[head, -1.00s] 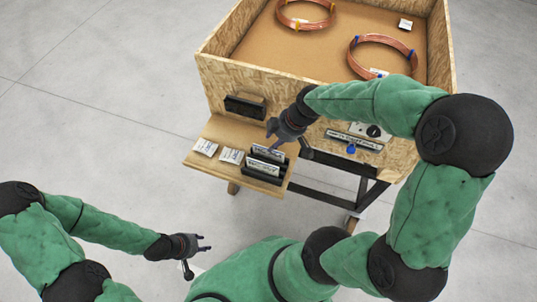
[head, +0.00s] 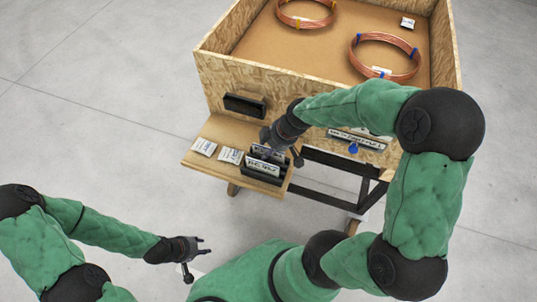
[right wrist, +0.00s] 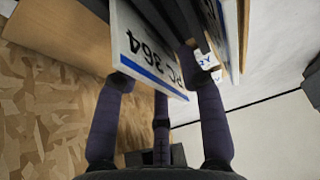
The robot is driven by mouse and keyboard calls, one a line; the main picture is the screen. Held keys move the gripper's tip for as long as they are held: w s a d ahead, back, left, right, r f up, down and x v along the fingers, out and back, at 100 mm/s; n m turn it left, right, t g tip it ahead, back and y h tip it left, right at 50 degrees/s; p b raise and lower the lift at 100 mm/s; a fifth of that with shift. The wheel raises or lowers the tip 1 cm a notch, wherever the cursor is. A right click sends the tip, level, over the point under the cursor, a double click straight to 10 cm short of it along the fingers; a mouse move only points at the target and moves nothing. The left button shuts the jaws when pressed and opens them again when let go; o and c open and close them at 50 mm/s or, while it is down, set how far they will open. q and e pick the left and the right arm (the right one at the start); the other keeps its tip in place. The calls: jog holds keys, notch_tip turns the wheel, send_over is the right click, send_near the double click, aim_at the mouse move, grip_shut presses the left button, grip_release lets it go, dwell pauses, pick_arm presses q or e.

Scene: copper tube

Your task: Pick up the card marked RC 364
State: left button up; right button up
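The card marked RC 364 (right wrist: 148,52) is white with a blue stripe and fills the upper middle of the right wrist view. My right gripper (right wrist: 158,72) has its fingers spread, with the card between them; the fingertips overlap its edges in the picture, and contact is unclear. In the head view my right gripper (head: 282,151) is at the black card holder (head: 284,172) on the wooden shelf. A white card (head: 262,168) stands in the holder's front. My left gripper (head: 198,254) is open and empty, low and in front of the shelf.
Two white cards, one at left (head: 204,146) and one nearer the holder (head: 230,156), lie on the shelf (head: 215,170). Behind is a wooden crate (head: 228,77) with two copper coils. A black box (head: 245,105) and a labelled strip (head: 358,139) are on its front.

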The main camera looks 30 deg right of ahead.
jog(key=shift+f+b, duration=0.3)
jog(key=shift+b, duration=0.05)
jog(key=shift+c, duration=0.3)
grip_shut()
